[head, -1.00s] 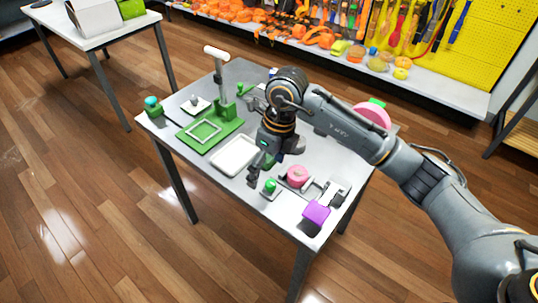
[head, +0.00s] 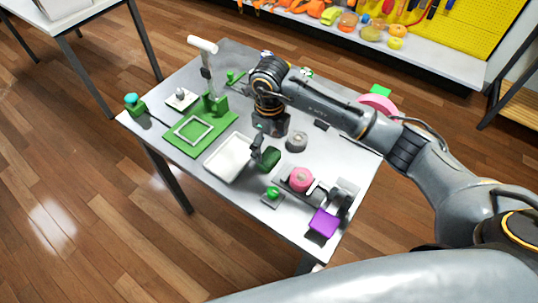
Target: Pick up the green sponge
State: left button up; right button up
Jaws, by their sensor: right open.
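A dark green rounded block (head: 270,158), which looks like the green sponge, lies on the grey table just right of the white tray (head: 229,160). My right gripper (head: 261,148) is open, close above and behind the block's left side. One dark finger shows beside the block; the other is hard to make out. I cannot tell whether the finger touches it. My left gripper is not in view.
The table (head: 225,198) also holds a green board with a frame (head: 172,138), a post with a white top (head: 203,45), a grey cylinder (head: 297,141), a pink roll (head: 301,179), a purple block (head: 323,222) and a small green knob (head: 272,193). The front left table edge is clear.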

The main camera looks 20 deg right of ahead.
aim_at(269, 155)
jog(key=shift+f, duration=0.55)
jog(key=shift+w+f, duration=0.15)
jog(key=shift+f, duration=0.15)
jog(key=f+p, duration=0.2)
jog(key=f, duration=0.2)
jog(key=shift+w, duration=0.2)
jog(key=shift+f, duration=0.6)
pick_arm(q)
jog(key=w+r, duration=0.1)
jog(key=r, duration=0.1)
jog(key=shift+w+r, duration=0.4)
pick_arm(e)
jog(key=c, duration=0.8)
